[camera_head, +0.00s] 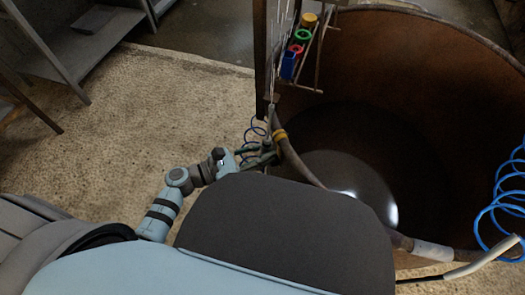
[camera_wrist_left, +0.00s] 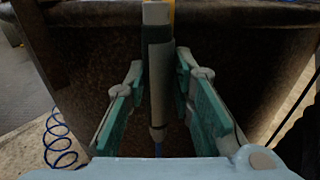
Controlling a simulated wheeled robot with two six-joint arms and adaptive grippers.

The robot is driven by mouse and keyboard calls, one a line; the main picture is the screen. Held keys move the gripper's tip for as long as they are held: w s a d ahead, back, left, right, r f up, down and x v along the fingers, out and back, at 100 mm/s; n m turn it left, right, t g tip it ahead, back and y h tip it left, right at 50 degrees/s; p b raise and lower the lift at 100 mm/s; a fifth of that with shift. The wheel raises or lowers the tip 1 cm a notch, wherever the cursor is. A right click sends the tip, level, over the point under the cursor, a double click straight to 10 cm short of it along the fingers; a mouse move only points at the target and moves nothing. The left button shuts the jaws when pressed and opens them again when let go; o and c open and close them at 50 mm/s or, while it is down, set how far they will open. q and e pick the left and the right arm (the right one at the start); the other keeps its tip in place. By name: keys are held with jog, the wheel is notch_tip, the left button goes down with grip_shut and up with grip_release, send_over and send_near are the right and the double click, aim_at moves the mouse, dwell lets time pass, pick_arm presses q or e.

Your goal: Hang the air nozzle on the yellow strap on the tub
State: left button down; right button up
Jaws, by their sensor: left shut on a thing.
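The air nozzle (camera_wrist_left: 161,85) is a grey, slim cylinder standing roughly upright in the left wrist view. My left gripper (camera_wrist_left: 160,100) has its green-padded fingers on both sides of it and is shut on it. In the head view my left gripper (camera_head: 264,158) is at the near left rim of the rusty tub (camera_head: 440,60), just below the yellow strap (camera_head: 280,135). The strap is wrapped around the rim. A bit of yellow shows behind the nozzle's top in the wrist view. I cannot tell whether nozzle and strap touch. My right gripper is out of view.
A blue coiled hose (camera_head: 250,132) hangs beside the left gripper; another blue coil (camera_head: 487,215) is at the right near a pale bent rod (camera_head: 485,258). A rack with coloured rings (camera_head: 302,35) stands at the tub's rim. Floor (camera_head: 130,130) at left is clear.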

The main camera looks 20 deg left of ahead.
pick_arm(q)
jog(key=c, duration=1.3)
grip_release()
